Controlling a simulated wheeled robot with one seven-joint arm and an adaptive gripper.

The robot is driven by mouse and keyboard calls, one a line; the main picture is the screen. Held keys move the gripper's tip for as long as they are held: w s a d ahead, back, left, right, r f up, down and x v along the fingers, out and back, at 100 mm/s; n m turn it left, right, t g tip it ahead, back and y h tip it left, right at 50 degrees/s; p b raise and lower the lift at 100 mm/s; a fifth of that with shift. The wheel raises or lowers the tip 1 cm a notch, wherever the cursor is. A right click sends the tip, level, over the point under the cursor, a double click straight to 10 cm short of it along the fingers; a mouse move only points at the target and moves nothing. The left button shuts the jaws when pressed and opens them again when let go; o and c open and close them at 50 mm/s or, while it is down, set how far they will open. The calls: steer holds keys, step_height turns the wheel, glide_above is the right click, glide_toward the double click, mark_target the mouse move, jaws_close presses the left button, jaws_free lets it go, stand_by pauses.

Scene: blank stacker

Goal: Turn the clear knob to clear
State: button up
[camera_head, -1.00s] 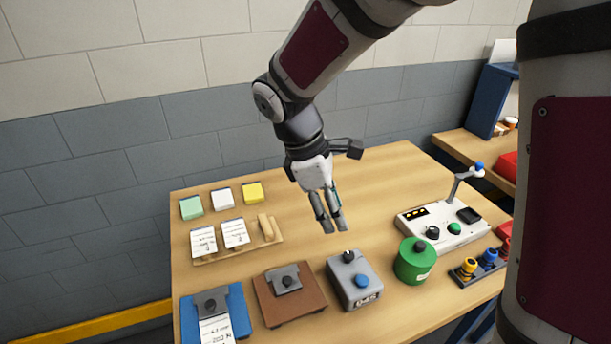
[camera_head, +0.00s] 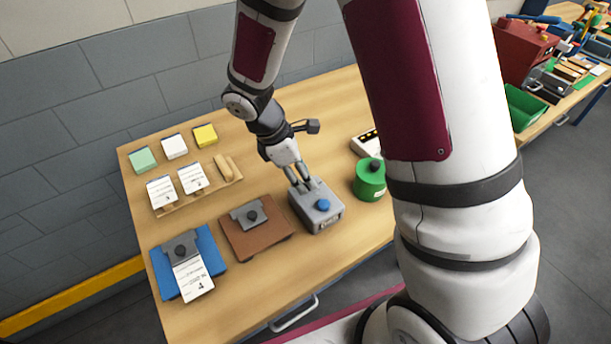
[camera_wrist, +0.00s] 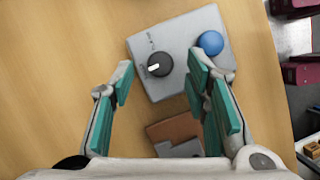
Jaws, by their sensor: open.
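The clear knob looks to be the black dial (camera_wrist: 159,64) with a white pointer on a grey box (camera_wrist: 180,30) in the wrist view. Its label is too small to read. A blue round button (camera_wrist: 210,43) sits on the same box. In the head view the grey box (camera_head: 326,218) stands near the table's front edge with the blue button (camera_head: 322,205) showing; my fingers hide the dial there. My gripper (camera_wrist: 165,85) is open and empty above the box. In the wrist view the dial lies between the fingertips' lines, ahead of them, and no contact shows. The gripper (camera_head: 300,184) also shows in the head view.
A brown block fixture (camera_head: 236,243) stands left of the grey box, and a green canister (camera_head: 369,190) stands to its right. A blue fixture (camera_head: 212,254) with a paper card is farther left. Coloured note pads (camera_head: 174,147) lie at the back left.

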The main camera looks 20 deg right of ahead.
steer(key=shift+x, duration=0.8)
steer(key=shift+c, duration=0.6)
jaws_close()
